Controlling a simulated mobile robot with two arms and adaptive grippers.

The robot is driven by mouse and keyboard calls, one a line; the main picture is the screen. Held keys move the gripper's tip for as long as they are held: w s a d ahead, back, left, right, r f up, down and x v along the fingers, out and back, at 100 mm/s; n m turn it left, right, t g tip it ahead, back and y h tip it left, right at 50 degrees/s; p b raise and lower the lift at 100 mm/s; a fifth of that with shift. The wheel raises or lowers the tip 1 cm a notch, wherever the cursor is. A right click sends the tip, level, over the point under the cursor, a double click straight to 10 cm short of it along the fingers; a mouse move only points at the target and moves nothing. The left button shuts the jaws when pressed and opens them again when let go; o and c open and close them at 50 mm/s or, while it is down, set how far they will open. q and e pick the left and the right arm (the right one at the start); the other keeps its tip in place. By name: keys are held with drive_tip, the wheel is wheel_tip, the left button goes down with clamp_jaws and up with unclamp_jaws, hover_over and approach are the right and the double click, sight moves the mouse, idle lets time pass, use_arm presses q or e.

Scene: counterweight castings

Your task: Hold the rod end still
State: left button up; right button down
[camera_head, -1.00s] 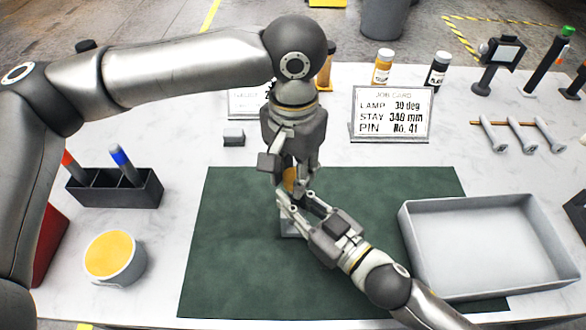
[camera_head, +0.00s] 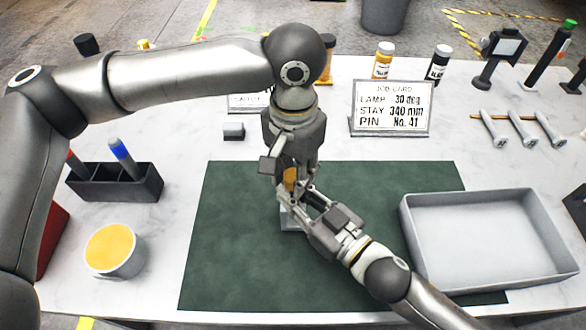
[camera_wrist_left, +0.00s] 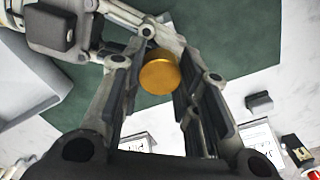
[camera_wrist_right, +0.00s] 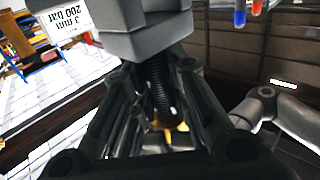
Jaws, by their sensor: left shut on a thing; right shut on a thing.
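A brass-coloured round piece (camera_head: 291,178) sits between the fingers of my left gripper (camera_head: 288,184), which points down over the mat; its round end shows in the left wrist view (camera_wrist_left: 160,73). My left gripper is shut on it. Below it, a dark ribbed or threaded rod (camera_wrist_right: 160,85) shows between the fingers of my right gripper (camera_wrist_right: 160,95). My right gripper comes in from the lower right in the head view (camera_head: 295,203) and is shut on the rod. A grey block (camera_head: 291,222) stands on the mat beneath; the fingers hide much of the assembly.
The green mat (camera_head: 230,250) is otherwise clear. An empty grey tray (camera_head: 485,278) is at right, a job card (camera_head: 392,108) behind. A marker holder (camera_head: 115,187) and a yellow-topped tub (camera_head: 115,250) are at left. A small grey block (camera_head: 234,131) lies behind the mat.

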use_arm(q)
drive_tip(key=shift+f, duration=0.45)
